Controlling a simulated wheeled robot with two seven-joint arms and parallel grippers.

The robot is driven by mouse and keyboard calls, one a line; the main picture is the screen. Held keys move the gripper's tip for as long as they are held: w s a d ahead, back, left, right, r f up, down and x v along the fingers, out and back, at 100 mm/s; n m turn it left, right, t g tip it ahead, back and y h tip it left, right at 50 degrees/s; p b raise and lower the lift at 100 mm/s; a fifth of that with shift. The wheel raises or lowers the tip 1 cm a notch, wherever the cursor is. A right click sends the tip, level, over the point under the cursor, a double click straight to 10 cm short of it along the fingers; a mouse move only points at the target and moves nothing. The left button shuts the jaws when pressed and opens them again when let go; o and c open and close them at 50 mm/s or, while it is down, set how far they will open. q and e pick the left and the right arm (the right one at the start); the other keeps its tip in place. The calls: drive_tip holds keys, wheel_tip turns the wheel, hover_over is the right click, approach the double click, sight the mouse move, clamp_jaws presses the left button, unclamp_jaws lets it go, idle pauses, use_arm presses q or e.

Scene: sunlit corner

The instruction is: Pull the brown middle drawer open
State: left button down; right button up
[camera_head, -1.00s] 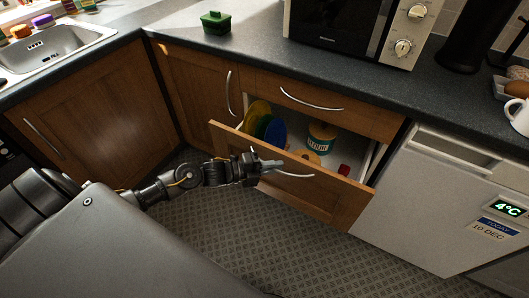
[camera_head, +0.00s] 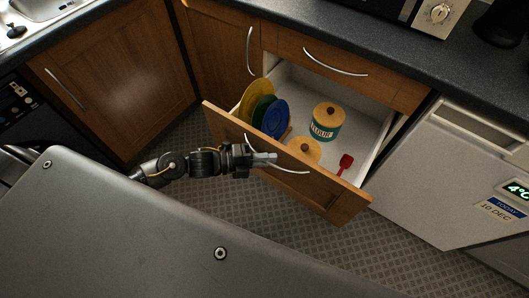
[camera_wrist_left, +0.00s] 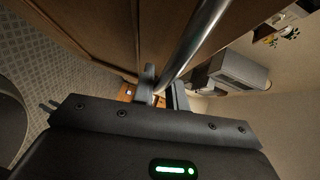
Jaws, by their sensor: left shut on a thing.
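The brown middle drawer (camera_head: 312,180) stands well out from the cabinet, below a closed upper drawer. Its curved metal handle (camera_head: 290,169) runs along the front and also crosses the left wrist view (camera_wrist_left: 192,42). My left gripper (camera_head: 265,159) is at the handle's left part, shut on it; its fingers (camera_wrist_left: 162,92) show around the bar in the left wrist view. Inside the drawer are yellow, green and blue plates (camera_head: 270,118), a flour canister (camera_head: 327,121), a second yellow-lidded canister (camera_head: 304,150) and a red utensil (camera_head: 346,163). My right gripper is out of view.
The closed upper drawer (camera_head: 375,84) sits under the dark counter (camera_head: 390,50). A white fridge (camera_head: 435,180) stands right of the drawer. A closed cabinet door (camera_head: 120,85) is at the left. Patterned floor (camera_head: 250,205) is free below the drawer.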

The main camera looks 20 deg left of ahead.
use_arm(q)
drive_tip(key=shift+s, duration=0.1)
idle(0.3)
drive_tip(key=c, duration=1.4)
unclamp_jaws()
drive_tip(key=shift+a, duration=0.1)
